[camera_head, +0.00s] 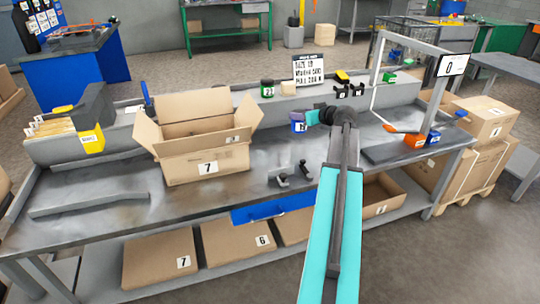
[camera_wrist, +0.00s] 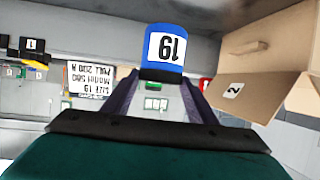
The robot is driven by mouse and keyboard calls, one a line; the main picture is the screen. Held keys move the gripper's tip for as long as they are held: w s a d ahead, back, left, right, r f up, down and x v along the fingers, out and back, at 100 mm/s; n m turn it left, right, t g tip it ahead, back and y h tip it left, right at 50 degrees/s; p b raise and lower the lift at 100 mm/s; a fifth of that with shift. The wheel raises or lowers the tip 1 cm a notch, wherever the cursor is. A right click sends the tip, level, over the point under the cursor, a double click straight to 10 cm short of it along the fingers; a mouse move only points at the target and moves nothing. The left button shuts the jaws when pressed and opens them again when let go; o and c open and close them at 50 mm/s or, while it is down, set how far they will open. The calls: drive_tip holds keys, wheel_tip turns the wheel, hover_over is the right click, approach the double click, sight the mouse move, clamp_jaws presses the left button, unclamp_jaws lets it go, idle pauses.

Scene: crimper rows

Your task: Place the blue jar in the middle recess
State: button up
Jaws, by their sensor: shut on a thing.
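The blue jar (camera_head: 298,125) has a white label. In the wrist view the blue jar (camera_wrist: 165,72) shows upside down with the label reading 19. My gripper (camera_head: 308,118) is shut on the jar and holds it in front of the grey back ledge (camera_head: 225,110); its dark fingers (camera_wrist: 165,97) flank the jar in the wrist view. The jar looks raised above the bench top, though its exact height is hard to tell. I cannot make out the middle recess clearly in either view.
An open cardboard box (camera_head: 185,160) marked 7 stands left of my gripper. A green jar (camera_head: 267,89) and a sign (camera_head: 308,70) are on the back ledge. Small dark parts (camera_head: 283,180) lie on the bench (camera_head: 120,195). A grey frame (camera_head: 433,95) stands at the right.

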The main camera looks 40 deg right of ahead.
sight(304, 128)
drive_tip(key=shift+f+b, duration=0.4)
drive_tip(key=shift+f, duration=2.6)
drive_tip(key=shift+f, duration=0.1)
drive_tip(key=shift+f, duration=1.8)
drive_tip(key=shift+f+b, duration=0.15)
drive_tip(key=shift+b, duration=0.3)
drive_tip(key=o, duration=1.6)
drive_tip(key=p+v, duration=0.1)
drive_tip(key=v, duration=1.1)
drive_tip(key=shift+s, duration=0.15)
